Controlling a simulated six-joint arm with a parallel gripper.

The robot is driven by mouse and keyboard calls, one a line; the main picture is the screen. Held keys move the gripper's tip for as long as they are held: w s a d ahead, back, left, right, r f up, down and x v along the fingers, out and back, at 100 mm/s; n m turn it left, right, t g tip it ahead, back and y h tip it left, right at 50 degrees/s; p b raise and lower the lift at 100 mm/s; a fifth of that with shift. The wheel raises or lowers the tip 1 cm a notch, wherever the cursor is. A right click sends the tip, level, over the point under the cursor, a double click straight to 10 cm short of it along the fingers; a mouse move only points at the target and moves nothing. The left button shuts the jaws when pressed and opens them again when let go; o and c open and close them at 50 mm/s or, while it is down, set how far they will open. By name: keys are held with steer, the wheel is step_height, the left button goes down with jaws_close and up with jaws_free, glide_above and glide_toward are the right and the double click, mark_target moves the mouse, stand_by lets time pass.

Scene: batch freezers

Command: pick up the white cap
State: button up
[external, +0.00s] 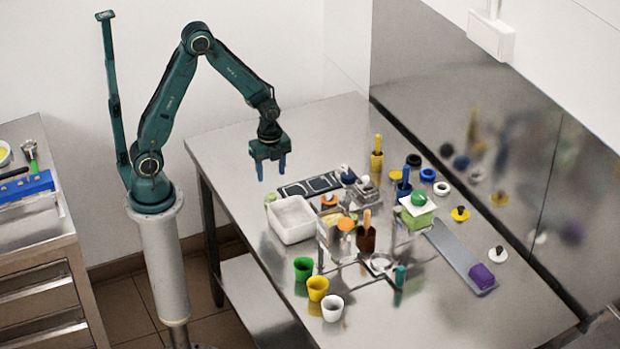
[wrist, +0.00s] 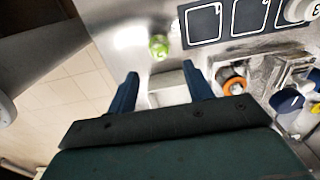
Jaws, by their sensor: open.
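My gripper (external: 271,170) is open and empty, high above the back left part of the steel table. In the wrist view its two blue fingers (wrist: 160,72) stand apart, with a white tub's edge between them. A small white disc with a dark knob (external: 496,254) lies near the wall at the right, and a white ring (external: 441,188) lies farther back. A round white piece with a dark mark (wrist: 301,10) shows at the wrist view's top right. I cannot tell which of these is the white cap. My gripper is well apart from all of them.
A white tub (external: 291,220) and a dark panel with outlined squares (external: 308,187) lie below my gripper. Clear stands, a brown pot (external: 366,238) and colored cups (external: 318,288) crowd the middle. A grey strip (external: 452,253) bears a purple block (external: 481,276). The back left table is clear.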

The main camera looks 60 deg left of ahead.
mark_target(271, 195)
steer(key=shift+f, duration=2.25)
steer(key=shift+s+f, duration=0.1)
steer(key=shift+f, duration=2.45)
steer(key=c, duration=0.7)
